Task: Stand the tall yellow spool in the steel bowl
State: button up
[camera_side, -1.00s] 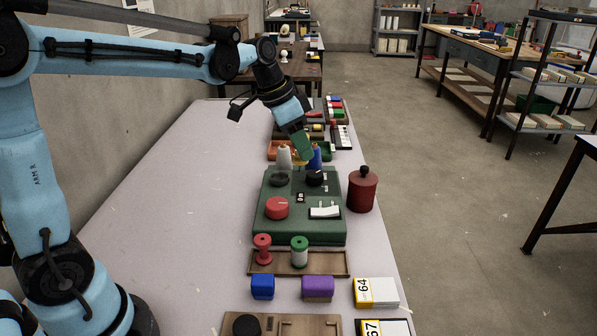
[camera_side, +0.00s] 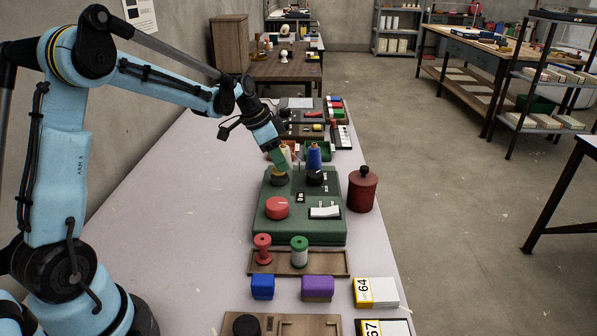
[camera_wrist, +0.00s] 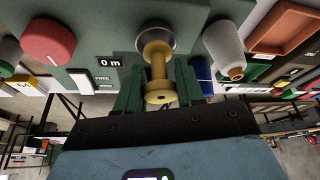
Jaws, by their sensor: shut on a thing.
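The yellow spool (camera_wrist: 157,68) is held between the green fingers of my gripper (camera_wrist: 158,82) in the wrist view. My gripper also shows in the side view (camera_side: 279,159), at the far left end of the green panel. The steel bowl (camera_wrist: 172,41) sits on that panel, straight beyond the spool's far end. In the side view the bowl (camera_side: 278,182) is directly below my fingers, with a bit of yellow at its top. The spool's far end is at the bowl's opening. Whether it touches the bowl's floor, I cannot tell.
A pale cone spool (camera_wrist: 225,50) stands close beside the bowl, and a blue cone (camera_side: 314,157) is just behind the panel. The green panel (camera_side: 265,228) carries a red knob (camera_side: 277,208), a black knob and switches. A red canister (camera_side: 362,190) stands to its right.

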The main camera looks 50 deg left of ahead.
jog(key=shift+f, duration=0.95)
jog(key=o, duration=1.1)
jog(key=shift+f, duration=0.15)
jog(key=v, duration=1.1)
jog(key=s+d+f+n+t+y, duration=0.2)
jog(key=s+d+n, duration=0.3)
jog(key=s+d, duration=0.9)
jog(key=shift+s+d+f+t, duration=0.35)
jog(key=shift+f+t, duration=0.1)
jog(key=shift+t, duration=0.15)
